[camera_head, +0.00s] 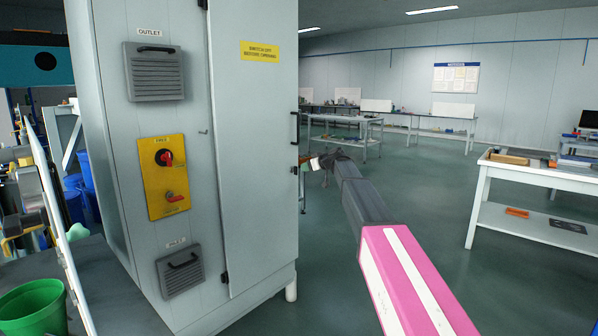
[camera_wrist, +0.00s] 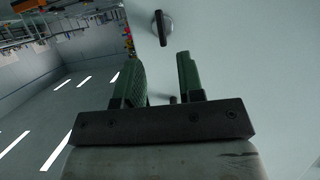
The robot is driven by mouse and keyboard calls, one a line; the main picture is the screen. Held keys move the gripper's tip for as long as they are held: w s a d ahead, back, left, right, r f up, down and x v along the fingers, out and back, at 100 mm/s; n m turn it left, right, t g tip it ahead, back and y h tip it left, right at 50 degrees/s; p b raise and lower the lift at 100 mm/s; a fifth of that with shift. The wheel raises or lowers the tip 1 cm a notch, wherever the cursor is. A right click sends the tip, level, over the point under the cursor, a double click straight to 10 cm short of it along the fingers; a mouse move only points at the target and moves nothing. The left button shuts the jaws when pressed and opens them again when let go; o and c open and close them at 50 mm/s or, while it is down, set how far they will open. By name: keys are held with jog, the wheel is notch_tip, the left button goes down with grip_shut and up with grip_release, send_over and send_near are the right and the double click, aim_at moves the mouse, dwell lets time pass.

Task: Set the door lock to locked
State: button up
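The door lock (camera_wrist: 162,27) shows at the top of the wrist view as a round grey disc with a black bar-shaped turn, lying nearly upright in that picture. It is on a pale flat surface. My gripper (camera_wrist: 160,75) has two green fingers, apart and with nothing held between them. The lock is beyond the fingertips, apart from them. In the head view my gripper (camera_head: 318,162) is beside the right edge of the grey cabinet door (camera_head: 252,150); its fingers are too small to tell there. I cannot make out the lock clearly in the head view.
The cabinet's left face carries a yellow panel (camera_head: 152,190) with a red knob (camera_head: 164,157) and red lever (camera_head: 174,197), plus two vents. A dark door handle (camera_head: 295,128) is near my gripper. A white workbench (camera_head: 535,228) stands right. The floor between is clear.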

aim_at(294, 170)
jog(key=x, duration=0.7)
jog(key=shift+a+f, duration=0.1)
jog(key=shift+a, duration=0.05)
grip_shut()
